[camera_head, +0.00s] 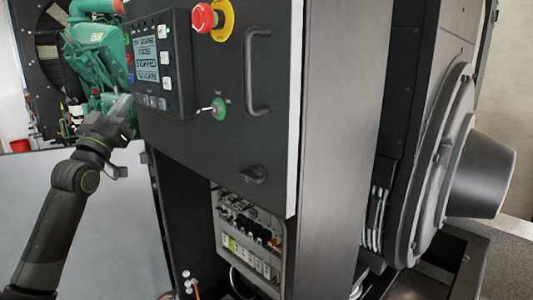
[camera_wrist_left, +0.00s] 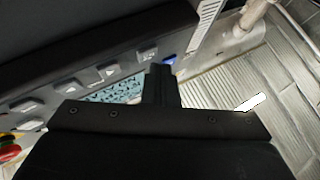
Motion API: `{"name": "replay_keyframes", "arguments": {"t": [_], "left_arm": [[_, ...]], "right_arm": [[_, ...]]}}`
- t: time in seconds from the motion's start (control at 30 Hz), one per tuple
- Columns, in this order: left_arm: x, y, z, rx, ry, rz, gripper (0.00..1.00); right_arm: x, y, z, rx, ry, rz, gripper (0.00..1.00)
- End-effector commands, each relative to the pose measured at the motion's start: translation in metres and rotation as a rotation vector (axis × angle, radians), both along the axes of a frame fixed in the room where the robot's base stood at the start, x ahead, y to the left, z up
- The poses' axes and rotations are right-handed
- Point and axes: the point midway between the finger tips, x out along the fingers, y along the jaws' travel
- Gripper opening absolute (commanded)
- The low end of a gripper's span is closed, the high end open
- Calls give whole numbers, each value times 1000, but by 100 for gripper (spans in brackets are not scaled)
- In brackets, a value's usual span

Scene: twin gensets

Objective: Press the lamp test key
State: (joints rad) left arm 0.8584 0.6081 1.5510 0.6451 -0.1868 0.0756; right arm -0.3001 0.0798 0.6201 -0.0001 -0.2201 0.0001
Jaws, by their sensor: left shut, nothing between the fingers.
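The control panel (camera_head: 178,65) is a dark box with a lit screen (camera_head: 147,62) and pale keys around it, including one key (camera_head: 166,80) at its right side. I cannot read which key is the lamp test key. My left gripper (camera_head: 125,108) is at the panel's lower left edge, its tips partly hidden. In the left wrist view its shut, empty fingers (camera_wrist_left: 160,72) point at the panel's key side, close to a blue-lit key (camera_wrist_left: 170,60). A row of grey keys (camera_wrist_left: 110,72) runs along the panel there. I cannot tell whether the tips touch anything. My right gripper is not in view.
A red emergency stop (camera_head: 205,18) on yellow, a green-based switch (camera_head: 219,108) and a black handle (camera_head: 258,72) stick out from the cabinet door. Green engine parts (camera_head: 97,50) stand behind my left gripper. An open terminal bay (camera_head: 248,238) is below.

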Motion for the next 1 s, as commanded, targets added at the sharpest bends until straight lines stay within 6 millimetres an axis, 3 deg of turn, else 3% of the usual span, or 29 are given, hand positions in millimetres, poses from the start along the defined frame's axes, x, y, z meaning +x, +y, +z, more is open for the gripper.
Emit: {"name": "replay_keyframes", "arguments": {"t": [1.0], "left_arm": [[4, -3, 1, 0, 1, 1, 0]], "right_arm": [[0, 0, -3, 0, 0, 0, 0]]}}
